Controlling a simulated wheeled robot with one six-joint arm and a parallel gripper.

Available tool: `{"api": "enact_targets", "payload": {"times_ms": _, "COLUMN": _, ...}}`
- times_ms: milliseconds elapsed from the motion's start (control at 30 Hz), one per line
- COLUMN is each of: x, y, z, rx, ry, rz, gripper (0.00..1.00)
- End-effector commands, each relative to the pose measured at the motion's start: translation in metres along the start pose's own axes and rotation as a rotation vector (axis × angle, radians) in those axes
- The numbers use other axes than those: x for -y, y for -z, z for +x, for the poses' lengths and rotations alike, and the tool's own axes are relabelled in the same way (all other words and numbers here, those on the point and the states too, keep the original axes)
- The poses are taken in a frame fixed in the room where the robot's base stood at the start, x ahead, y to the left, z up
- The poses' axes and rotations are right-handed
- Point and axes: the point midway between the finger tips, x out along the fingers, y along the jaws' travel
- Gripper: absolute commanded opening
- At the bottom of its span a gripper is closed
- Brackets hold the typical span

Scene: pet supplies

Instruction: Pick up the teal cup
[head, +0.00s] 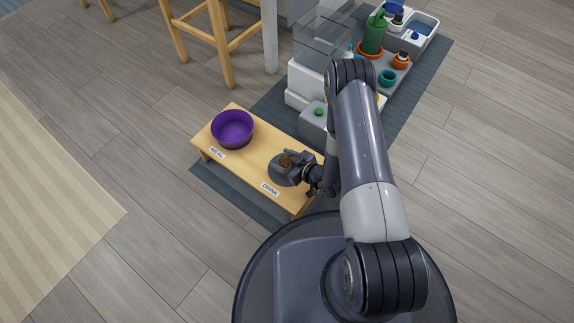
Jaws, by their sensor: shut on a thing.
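A small teal cup (388,77), seen from above with a dark opening, stands on the grey tray at the back right. It is well apart from my gripper. My gripper (287,160) is low over the "DRINK" end of the wooden stand. It is shut on a small brown-orange thing (285,160), mostly hidden by the jaws. A round grey mat (277,174) lies under it. I cannot tell whether the held thing touches the mat.
A purple bowl (233,129) sits at the "MEAL" end of the wooden stand (247,169). Beyond are an orange cup (401,60), a green watering can (374,34), a blue-filled basin (420,25) and a clear container (322,40). A wooden stool (222,42) stands behind.

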Motion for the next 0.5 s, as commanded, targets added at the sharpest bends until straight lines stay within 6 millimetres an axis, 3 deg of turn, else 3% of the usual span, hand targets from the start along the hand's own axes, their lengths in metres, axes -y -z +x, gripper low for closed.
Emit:
{"api": "enact_targets", "payload": {"times_ms": 200, "x": 0.0, "y": 0.0001, "z": 0.0001, "rx": 0.0, "ry": 0.0, "rz": 0.0, "gripper": 0.29}}
{"api": "enact_targets", "payload": {"times_ms": 500, "x": -0.0002, "y": 0.0067, "z": -0.0025, "rx": -0.001, "ry": 0.0, "rz": -0.001, "gripper": 0.28}}
